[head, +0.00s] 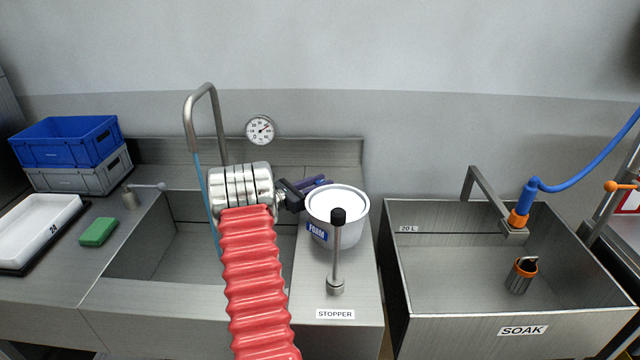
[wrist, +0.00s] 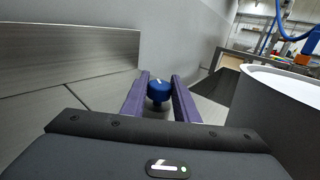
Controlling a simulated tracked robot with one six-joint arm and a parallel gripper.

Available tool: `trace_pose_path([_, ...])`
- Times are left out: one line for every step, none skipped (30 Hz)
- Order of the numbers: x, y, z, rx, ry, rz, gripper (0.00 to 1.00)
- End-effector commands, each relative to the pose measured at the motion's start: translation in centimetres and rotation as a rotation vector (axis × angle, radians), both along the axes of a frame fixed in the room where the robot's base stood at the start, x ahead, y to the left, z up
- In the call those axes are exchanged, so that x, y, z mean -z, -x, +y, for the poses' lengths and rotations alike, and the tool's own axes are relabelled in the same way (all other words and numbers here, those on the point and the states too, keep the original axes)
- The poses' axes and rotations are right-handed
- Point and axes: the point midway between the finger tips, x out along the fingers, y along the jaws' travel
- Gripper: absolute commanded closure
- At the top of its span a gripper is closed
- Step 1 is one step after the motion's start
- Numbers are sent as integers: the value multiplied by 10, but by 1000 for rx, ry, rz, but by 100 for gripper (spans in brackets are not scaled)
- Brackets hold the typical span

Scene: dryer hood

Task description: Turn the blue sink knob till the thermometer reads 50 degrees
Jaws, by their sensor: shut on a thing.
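The blue sink knob (wrist: 158,91) shows in the wrist view between the two purple fingers of my gripper (wrist: 161,82). My gripper is shut on it, and a pale mark shows on the knob's top. In the head view my gripper (head: 318,183) reaches right, behind the foam tub, and the knob is hidden there. The round white thermometer (head: 260,130) hangs on the wall above the sink. Its needle points to the upper right, but the digits are too small to read surely.
The white foam tub (head: 337,206) stands close to my gripper, in front and to the right. The stopper lever (head: 336,255) rises in front of the tub. A tall bent faucet pipe (head: 189,120) stands left of my arm. The soak basin (head: 470,285) lies at right.

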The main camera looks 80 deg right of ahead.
Motion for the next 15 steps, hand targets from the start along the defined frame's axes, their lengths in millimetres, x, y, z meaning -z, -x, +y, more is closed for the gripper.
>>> trace_pose_path([-3,0,-2,-28,3,-1,95])
trace_pose_path([-4,0,-2,-42,4,0,96])
trace_pose_path([-3,0,-2,-62,3,-2,95])
trace_pose_path([-4,0,-2,-78,3,-1,95])
trace_pose_path([-4,0,-1,-92,3,-1,95])
trace_pose_path([-3,0,-2,-111,3,-1,95])
trace_pose_path([-3,0,-1,-125,3,0,95])
trace_pose_path([-3,0,-2,-136,4,-2,95])
trace_pose_path([-3,0,-1,-149,3,-1,95])
trace_pose_path([-3,-1,-1,-157,3,-1,95])
trace_pose_path([-3,-1,-1,-162,3,-2,95])
trace_pose_path([-3,-1,-1,-168,3,-2,95])
trace_pose_path([-3,-1,-1,-171,3,-2,95])
trace_pose_path([-3,-1,-1,-173,3,-2,95])
trace_pose_path([-3,-2,-1,-173,3,-2,95])
